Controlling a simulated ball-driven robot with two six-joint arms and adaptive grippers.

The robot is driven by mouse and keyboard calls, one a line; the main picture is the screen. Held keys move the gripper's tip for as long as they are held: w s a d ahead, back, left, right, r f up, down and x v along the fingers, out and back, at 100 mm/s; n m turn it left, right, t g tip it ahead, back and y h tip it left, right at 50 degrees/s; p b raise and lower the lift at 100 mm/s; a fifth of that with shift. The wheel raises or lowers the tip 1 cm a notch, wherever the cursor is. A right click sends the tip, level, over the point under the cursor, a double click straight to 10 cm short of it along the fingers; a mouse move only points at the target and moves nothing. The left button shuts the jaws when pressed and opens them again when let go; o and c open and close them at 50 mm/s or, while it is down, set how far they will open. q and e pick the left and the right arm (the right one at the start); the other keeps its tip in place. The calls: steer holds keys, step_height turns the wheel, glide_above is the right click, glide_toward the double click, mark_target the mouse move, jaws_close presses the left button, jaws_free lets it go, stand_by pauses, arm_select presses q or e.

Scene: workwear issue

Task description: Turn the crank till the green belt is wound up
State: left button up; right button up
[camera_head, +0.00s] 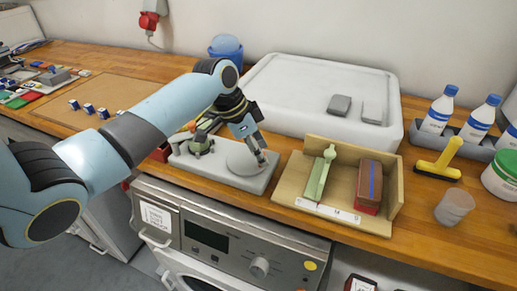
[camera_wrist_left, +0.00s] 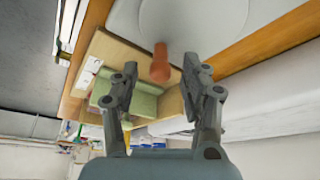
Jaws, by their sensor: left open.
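A grey winding device (camera_head: 257,184) stands on the wooden worktop, with a round grey disc (camera_head: 240,161) on top. The disc also shows in the left wrist view (camera_wrist_left: 205,28). An orange-brown crank knob (camera_wrist_left: 160,64) stands on it. My left gripper (camera_head: 258,152) is over the disc; in the left wrist view its open fingers (camera_wrist_left: 162,76) are on either side of the knob, not visibly closed on it. A dark greenish part (camera_head: 199,145) sits at the device's left end, partly behind my arm; I cannot tell whether it holds the belt. My right gripper is not in view.
A wooden tray (camera_head: 385,228) right of the device holds a green strip-like piece (camera_head: 318,179) and a red-brown block (camera_head: 369,186). A white bin (camera_head: 300,92) stands behind. A yellow tool (camera_head: 440,160), bottles (camera_head: 437,112) and a cup (camera_head: 454,207) are at right.

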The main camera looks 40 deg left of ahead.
arm_select(q)
steer(key=shift+c, duration=0.4)
jaws_close()
steer(key=shift+w+r+n+t+p, duration=0.3)
steer(key=shift+n+p, duration=0.6)
steer(key=shift+p, duration=0.3)
steer(key=n+p, duration=0.1)
steer(key=w+n+y+p, duration=0.1)
steer(key=shift+n, duration=0.3)
steer(key=n, duration=0.1)
steer(key=n+y, duration=0.1)
steer(key=shift+w+a+f+n+t+p, duration=0.2)
steer(key=shift+w+a+n+t+p, duration=0.1)
steer(key=shift+w+n+p, duration=0.1)
steer(key=shift+w+a+n+y, duration=0.2)
steer(key=shift+n+y, duration=0.2)
steer(key=shift+n, duration=0.45)
steer(key=shift+w+a+n+y, duration=0.2)
steer(key=shift+n+y, duration=0.2)
steer(key=shift+n, duration=0.4)
steer(key=shift+w+a+n+y, duration=0.2)
steer(key=shift+n+y, duration=0.2)
steer(key=shift+n, duration=0.45)
